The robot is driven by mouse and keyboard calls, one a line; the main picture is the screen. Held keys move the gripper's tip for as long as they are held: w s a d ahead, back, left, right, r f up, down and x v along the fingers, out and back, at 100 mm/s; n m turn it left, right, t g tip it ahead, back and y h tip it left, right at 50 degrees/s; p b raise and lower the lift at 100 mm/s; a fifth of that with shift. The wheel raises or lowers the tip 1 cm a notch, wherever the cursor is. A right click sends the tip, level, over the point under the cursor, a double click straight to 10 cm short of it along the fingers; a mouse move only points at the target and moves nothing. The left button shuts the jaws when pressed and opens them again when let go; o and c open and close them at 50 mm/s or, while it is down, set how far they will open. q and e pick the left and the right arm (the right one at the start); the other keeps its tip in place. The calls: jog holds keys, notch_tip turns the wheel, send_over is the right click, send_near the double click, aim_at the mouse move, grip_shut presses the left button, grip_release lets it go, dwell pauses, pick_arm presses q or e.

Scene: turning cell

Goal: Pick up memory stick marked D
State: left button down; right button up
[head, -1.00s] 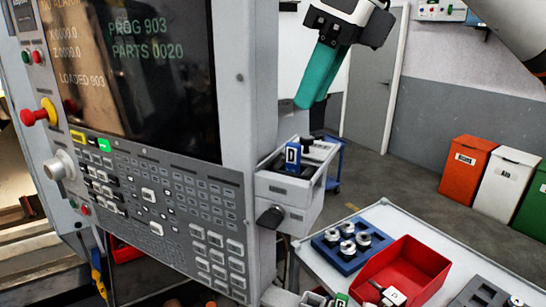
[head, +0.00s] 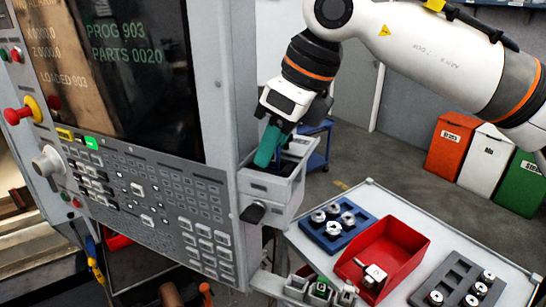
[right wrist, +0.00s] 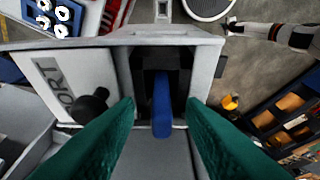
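The memory stick is a blue upright piece (right wrist: 161,104) in the dark slot of the grey box, seen from above in the right wrist view. Its letter does not show now, and in the head view my gripper hides it. My right gripper (head: 266,148) reaches down into the grey box (head: 268,187) on the side of the control panel. In the right wrist view its two green fingers (right wrist: 161,112) stand apart on either side of the stick, with a gap on each side. My left gripper is not in view.
The control panel (head: 140,190) stands close on the left. A black knob (head: 253,213) juts from the box's front. A table (head: 385,205) at lower right bears a blue tray (head: 335,245), a red bin (head: 408,270) and a grey tray (head: 430,280).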

jog(key=shift+a, duration=0.1)
jog(key=c, duration=0.6)
jog(key=shift+s, duration=0.1)
grip_shut()
jog(key=shift+r, duration=0.1)
